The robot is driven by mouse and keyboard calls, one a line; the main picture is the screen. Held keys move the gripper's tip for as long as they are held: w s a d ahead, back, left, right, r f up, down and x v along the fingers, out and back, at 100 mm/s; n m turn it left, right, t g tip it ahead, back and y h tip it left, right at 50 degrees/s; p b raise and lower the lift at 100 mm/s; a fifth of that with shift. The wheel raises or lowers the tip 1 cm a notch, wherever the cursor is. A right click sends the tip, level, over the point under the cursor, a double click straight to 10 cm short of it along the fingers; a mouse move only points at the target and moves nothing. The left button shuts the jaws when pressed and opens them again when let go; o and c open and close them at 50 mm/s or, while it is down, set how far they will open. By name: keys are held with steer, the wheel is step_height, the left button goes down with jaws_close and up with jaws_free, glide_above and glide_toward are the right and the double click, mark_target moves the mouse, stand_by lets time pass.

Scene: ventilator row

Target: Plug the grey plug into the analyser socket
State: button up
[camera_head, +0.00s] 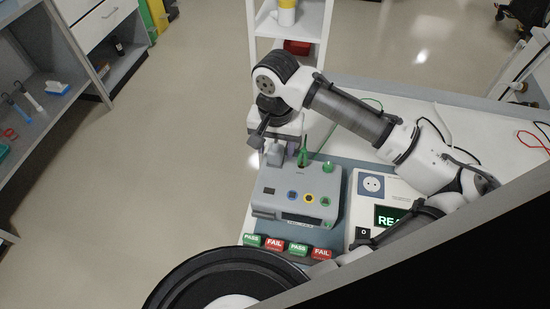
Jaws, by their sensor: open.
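The analyser looks to be the white box (393,222) on the right of the bench, with a green-lit screen partly covered by my arm. Its socket (371,185) is a round recess in a blue square plate, and it looks empty. A light grey piece (273,154), probably the grey plug, shows at the back left of a grey device, just below my gripper. My gripper (283,144) points down there and is open. Its fingertips are partly hidden, and I cannot tell whether they touch the grey piece.
The grey device (285,190) has coloured ports and green connectors on top. PASS and FAIL tags (287,247) line its front. Green, white and red cables lie on the white bench (462,117) at the right. A white shelf unit (290,32) stands behind.

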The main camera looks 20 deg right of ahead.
steer(key=shift+f, duration=0.6)
steer(key=shift+c, duration=0.2)
jaws_close()
